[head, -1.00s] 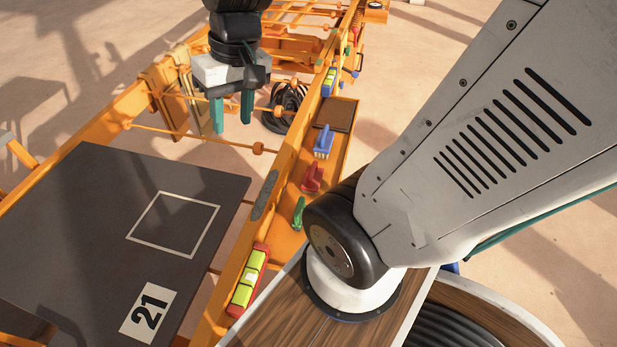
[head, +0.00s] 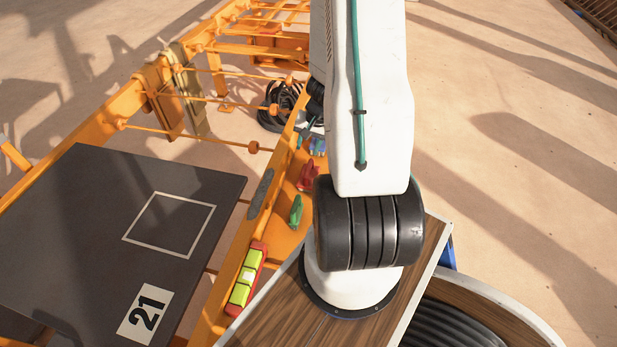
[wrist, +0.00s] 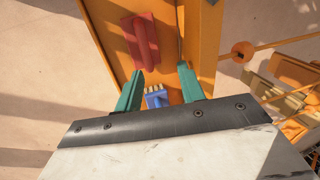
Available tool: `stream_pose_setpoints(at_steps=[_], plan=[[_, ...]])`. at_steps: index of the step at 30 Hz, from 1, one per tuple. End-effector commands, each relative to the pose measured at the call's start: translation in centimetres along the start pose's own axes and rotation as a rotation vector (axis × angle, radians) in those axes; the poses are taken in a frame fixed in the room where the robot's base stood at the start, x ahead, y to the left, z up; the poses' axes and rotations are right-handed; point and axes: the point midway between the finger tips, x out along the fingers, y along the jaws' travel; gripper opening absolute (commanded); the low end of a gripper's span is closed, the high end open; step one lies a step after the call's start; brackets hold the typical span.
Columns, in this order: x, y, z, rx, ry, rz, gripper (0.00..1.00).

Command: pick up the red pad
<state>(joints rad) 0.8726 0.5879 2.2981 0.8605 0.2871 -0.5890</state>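The red pad (head: 308,176), a flat red piece with a raised handle, lies in the orange tray along the rail, partly beside my arm in the head view. In the wrist view the red pad (wrist: 143,42) is just beyond the fingertips, toward the left one. My gripper (wrist: 160,73) is open, its two teal fingers apart with nothing held. A blue brush (wrist: 156,98) shows between the fingers, below them as far as I can tell. In the head view my arm hides most of the gripper.
The orange tray wall (wrist: 207,50) runs close to the right finger. A dark board (head: 90,220) marked 21 stands left.

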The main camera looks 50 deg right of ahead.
Motion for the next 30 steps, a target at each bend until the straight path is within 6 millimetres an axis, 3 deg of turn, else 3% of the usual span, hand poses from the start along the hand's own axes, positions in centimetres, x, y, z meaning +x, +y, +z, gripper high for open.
stream_pose_setpoints(at_steps=[1, 6, 30], plan=[[0.9, 1.2, -0.1, 0.027, -0.001, 0.011, 0.39], [2.6, 2.8, -0.3, 0.062, 0.001, 0.029, 0.39], [9.8, 2.5, -0.6, 0.062, 0.002, 0.031, 0.39]])
